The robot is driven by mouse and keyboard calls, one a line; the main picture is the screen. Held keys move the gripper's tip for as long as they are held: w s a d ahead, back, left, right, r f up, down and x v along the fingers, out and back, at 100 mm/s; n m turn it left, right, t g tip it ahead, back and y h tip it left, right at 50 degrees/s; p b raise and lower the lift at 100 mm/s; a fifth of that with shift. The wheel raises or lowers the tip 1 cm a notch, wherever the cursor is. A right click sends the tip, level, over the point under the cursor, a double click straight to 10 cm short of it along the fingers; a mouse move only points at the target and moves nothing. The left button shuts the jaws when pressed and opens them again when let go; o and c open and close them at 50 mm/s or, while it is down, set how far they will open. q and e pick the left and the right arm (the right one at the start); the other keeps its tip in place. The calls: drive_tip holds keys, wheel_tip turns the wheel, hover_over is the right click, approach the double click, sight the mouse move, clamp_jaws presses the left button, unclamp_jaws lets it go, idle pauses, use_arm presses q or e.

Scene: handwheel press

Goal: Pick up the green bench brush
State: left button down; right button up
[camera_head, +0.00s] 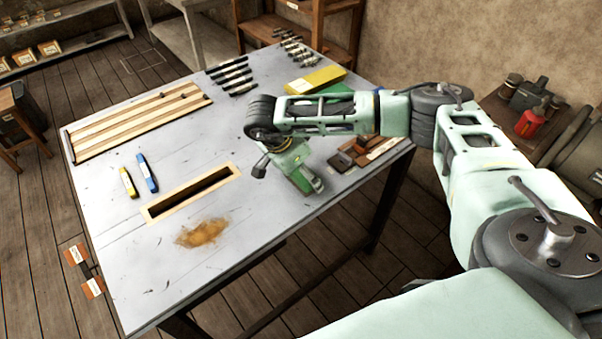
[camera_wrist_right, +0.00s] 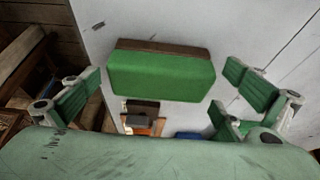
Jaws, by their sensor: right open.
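The green bench brush (camera_wrist_right: 160,75) lies on the grey table, with a bright green face and a brown strip along its far edge in the right wrist view. In the head view a green piece (camera_head: 305,181) beneath my right gripper (camera_head: 287,162) appears to be this brush, partly hidden. The right gripper also shows in the wrist view (camera_wrist_right: 160,98), its green-padded fingers spread wide on either side of the brush, with gaps on both sides. It is open and holds nothing. My left gripper is not in view.
A dark block (camera_head: 341,161) and brown pieces (camera_head: 361,148) lie close to the right. A slotted frame (camera_head: 192,192) and brown stain (camera_head: 202,233) are left; bare tabletop (camera_head: 225,150) lies between.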

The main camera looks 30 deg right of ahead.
drive_tip(key=c, duration=1.2)
drive_tip(key=shift+r+b, duration=0.35)
drive_tip(key=shift+r, duration=0.2)
wheel_tip(320, 180, up, 3)
drive_tip(key=shift+w+f+b, duration=0.1)
drive_tip(key=shift+b, duration=0.65)
drive_tip(key=shift+s+a+r+b, duration=0.3)
drive_tip(key=shift+s+r, duration=0.9)
drive_tip(key=shift+s, duration=0.8)
drive_tip(key=shift+s+a+r+b, duration=0.2)
drive_tip(key=shift+s+r+b, duration=0.15)
drive_tip(key=shift+s+r, duration=1.25)
drive_tip(key=shift+s+a+r+b, duration=0.3)
drive_tip(key=shift+s+r, duration=0.5)
drive_tip(key=shift+s, duration=1.55)
